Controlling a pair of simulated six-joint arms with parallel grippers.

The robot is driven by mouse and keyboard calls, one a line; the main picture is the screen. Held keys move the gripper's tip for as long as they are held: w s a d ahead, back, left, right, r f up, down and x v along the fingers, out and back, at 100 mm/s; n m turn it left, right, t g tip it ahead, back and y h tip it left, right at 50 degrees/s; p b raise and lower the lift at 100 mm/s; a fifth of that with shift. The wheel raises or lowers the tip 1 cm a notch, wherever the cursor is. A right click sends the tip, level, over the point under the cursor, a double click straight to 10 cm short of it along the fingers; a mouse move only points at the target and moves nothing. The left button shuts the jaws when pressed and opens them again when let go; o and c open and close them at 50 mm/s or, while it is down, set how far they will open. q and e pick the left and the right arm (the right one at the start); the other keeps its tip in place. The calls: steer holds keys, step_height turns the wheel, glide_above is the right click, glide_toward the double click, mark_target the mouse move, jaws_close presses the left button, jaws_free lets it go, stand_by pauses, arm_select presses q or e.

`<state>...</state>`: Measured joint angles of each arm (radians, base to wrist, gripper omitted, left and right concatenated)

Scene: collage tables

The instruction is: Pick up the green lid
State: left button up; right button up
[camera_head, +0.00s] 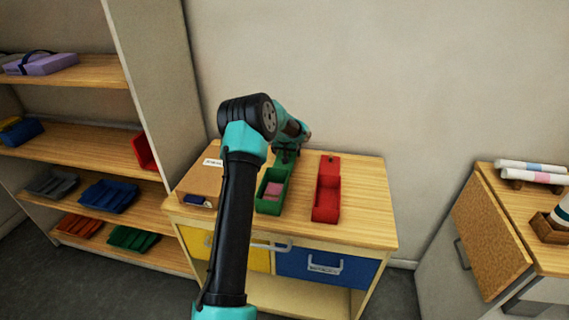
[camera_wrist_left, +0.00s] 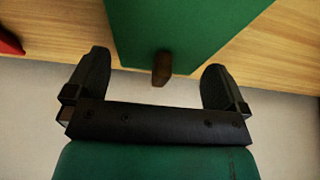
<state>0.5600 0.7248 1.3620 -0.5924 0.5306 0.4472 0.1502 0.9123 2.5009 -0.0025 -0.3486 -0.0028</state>
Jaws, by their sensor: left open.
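The green lid (camera_wrist_left: 195,28) fills the upper middle of the left wrist view, with a small brown knob (camera_wrist_left: 162,69) at its near edge. My left gripper (camera_wrist_left: 157,78) is open, with one finger on each side of the knob and a gap to both. In the head view my left gripper (camera_head: 287,152) is over the back end of the green box (camera_head: 270,190), and my arm partly hides that area. The green box is open and holds a pink block (camera_head: 273,190). My right gripper is not in view.
A red box (camera_head: 327,190) stands right of the green one on the wooden cabinet top (camera_head: 365,222). A cardboard-coloured box (camera_head: 200,183) is at left. Shelves (camera_head: 75,71) with trays stand at far left, and another cabinet (camera_head: 495,235) at right. The cabinet top's right side is clear.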

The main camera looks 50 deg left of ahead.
arm_select(q)
steer(key=shift+c, duration=0.5)
steer(key=c, duration=0.6)
step_height(320, 180, up, 10)
steer(key=shift+d, duration=0.15)
stand_by(0.4)
